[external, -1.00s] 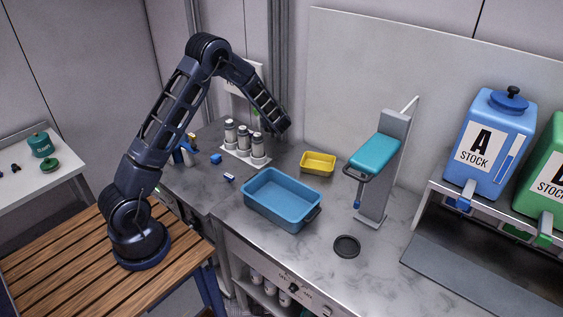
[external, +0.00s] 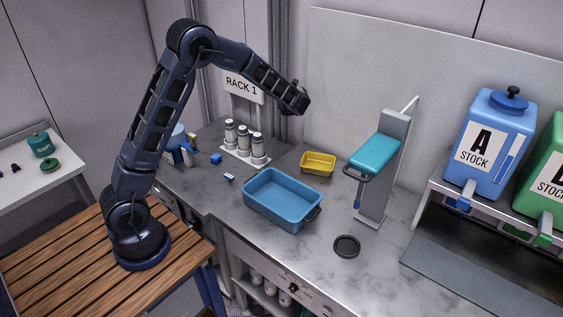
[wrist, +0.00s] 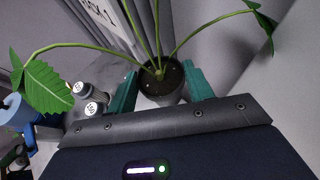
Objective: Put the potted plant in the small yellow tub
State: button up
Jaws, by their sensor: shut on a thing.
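The potted plant (wrist: 162,88) is between the two teal fingers of my gripper (external: 299,101) in the wrist view. Its dark pot has several long green stems and broad leaves spreading to both sides. My gripper is shut on the pot. In the external view the plant is hidden behind my arm's end. The small yellow tub (external: 317,171) stands on the grey worktop behind the blue tub and looks empty. My gripper is high in the air, above and slightly left of the yellow tub in the picture.
A larger blue tub (external: 272,209) stands in front of the yellow one. A rack with several grey canisters (external: 245,153) is to its left. A stand with a teal top (external: 375,153) is to its right. A black round lid (external: 346,246) lies on the worktop.

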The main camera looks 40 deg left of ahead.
jog(key=s+d+r+m+t+h, duration=0.1)
jog(key=s+d+r, duration=0.15)
jog(key=d, duration=0.95)
jog(key=s+d+r+m, duration=0.15)
jog(key=s+d, duration=0.25)
jog(key=d, duration=0.7)
jog(key=shift+n+t+h, duration=0.25)
jog(key=shift+t+h, duration=0.05)
jog(key=f, duration=1.9)
jog(key=shift+s+d+f, duration=0.15)
jog(key=shift+d+f, duration=0.05)
jog(key=shift+f, duration=0.05)
jog(key=o, duration=1)
jog(key=shift+f, duration=0.15)
